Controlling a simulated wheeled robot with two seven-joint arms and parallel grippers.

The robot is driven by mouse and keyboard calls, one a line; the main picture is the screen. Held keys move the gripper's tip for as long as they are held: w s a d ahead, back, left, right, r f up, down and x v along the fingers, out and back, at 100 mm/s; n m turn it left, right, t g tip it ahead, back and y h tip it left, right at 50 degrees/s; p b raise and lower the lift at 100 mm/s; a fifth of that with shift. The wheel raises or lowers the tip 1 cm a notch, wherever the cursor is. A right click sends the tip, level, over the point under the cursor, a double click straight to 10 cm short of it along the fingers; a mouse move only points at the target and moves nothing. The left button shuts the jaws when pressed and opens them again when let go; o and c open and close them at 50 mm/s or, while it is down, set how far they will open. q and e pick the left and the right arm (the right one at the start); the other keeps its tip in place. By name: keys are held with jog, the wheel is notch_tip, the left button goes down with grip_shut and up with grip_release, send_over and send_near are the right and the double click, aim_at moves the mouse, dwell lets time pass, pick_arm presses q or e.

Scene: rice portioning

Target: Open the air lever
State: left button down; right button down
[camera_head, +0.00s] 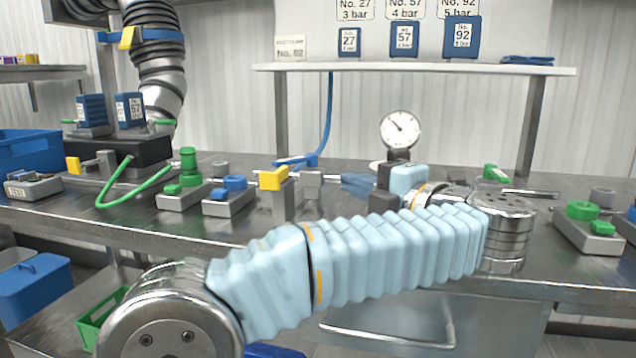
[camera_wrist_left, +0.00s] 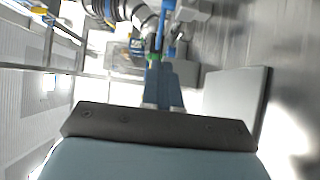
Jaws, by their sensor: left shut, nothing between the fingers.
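A blue lever-like handle (camera_head: 296,160) lies at the foot of a blue hose (camera_head: 327,125), at the back of the bench in the head view. I cannot tell for sure that it is the air lever. My left gripper (camera_head: 345,180) points left above the bench, to the right of this handle. Its blue fingers are shut and empty, and they appear apart from the handle. In the left wrist view the closed fingers (camera_wrist_left: 160,68) point towards a blue hose (camera_wrist_left: 170,32); a green part shows just beyond the tips. My right gripper is in neither view.
A round pressure gauge (camera_head: 400,130) stands behind my left wrist. Grey blocks with a yellow tab (camera_head: 273,179), a blue valve (camera_head: 230,186) and a green valve (camera_head: 186,180) stand left of the gripper. A shelf (camera_head: 410,69) spans above the bench.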

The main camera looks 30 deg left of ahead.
aim_at(290, 162)
pick_arm(q)
jog(key=p+x, duration=0.1)
jog(key=x, duration=1.2)
jog(key=shift+a, duration=0.3)
jog(key=shift+a+b, duration=0.35)
jog(key=shift+a, duration=0.1)
